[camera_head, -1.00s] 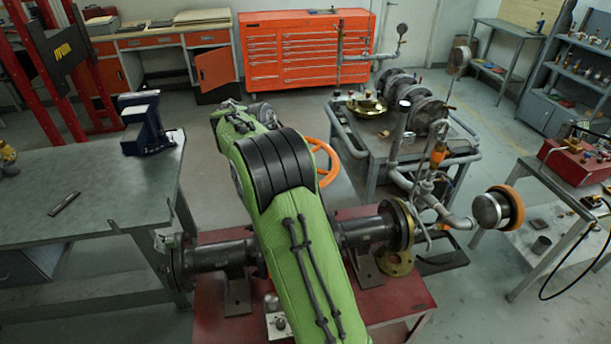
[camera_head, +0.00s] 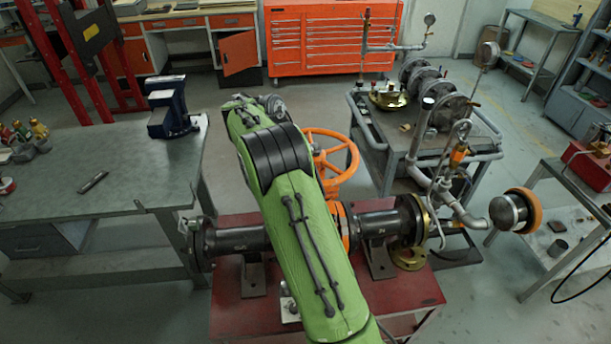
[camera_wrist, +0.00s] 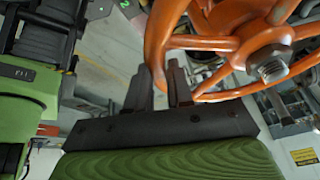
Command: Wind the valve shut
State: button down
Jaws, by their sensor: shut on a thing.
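The orange handwheel (camera_head: 354,166) stands on the valve above its dark pipe (camera_head: 376,224), partly hidden by my green arm. In the wrist view the handwheel (camera_wrist: 222,43) fills the upper right, with spokes running to a hub that has a silver nut (camera_wrist: 272,68). My gripper (camera_wrist: 167,78) is at the wheel's rim, its two dark fingers shut on it. The exact contact between fingers and rim is partly hidden. In the head view my arm hides the gripper.
The pipe rests on a red stand (camera_head: 405,288). A grey workbench (camera_head: 100,205) with a blue vise (camera_head: 170,108) is at left. A cart (camera_head: 480,135) with flanges and gauges stands behind at right.

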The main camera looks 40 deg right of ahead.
jog(key=c, duration=1)
grip_release()
jog(key=shift+w+a, duration=0.1)
jog(key=shift+r, duration=0.1)
jog(key=p+v, duration=0.4)
jog(key=v, duration=1.1)
jog(key=shift+a+r, duration=0.1)
jog(key=shift+r, duration=0.25)
jog(key=s+a+r+n+t+y+b, duration=0.1)
jog(key=s+n+t+b, duration=0.1)
jog(key=s+n, duration=0.35)
jog(key=s+r+n+t+y+b, duration=0.1)
jog(key=s+n+b, duration=0.2)
jog(key=s+n, duration=0.25)
jog(key=s+a+f+n+t+b, duration=0.1)
jog(key=s+a+f+n, duration=0.2)
jog(key=s+a+n, duration=0.2)
jog(key=s+a+f+n+t+y+b, duration=0.1)
jog(key=s+a+f+n+t, duration=0.1)
jog(key=s+a+f+n, duration=0.2)
jog(key=s+a+f+n+t+b, duration=0.2)
jog(key=s+a+f+n, duration=0.1)
jog(key=s+a+n, duration=0.3)
jog(key=shift+s+f+n+y, duration=0.2)
jog(key=shift+s+n, duration=0.05)
jog(key=shift+s, duration=0.3)
jog(key=shift+s+f+n+y, duration=0.15)
jog(key=shift+s+n+y, duration=0.1)
jog(key=shift+s, duration=0.3)
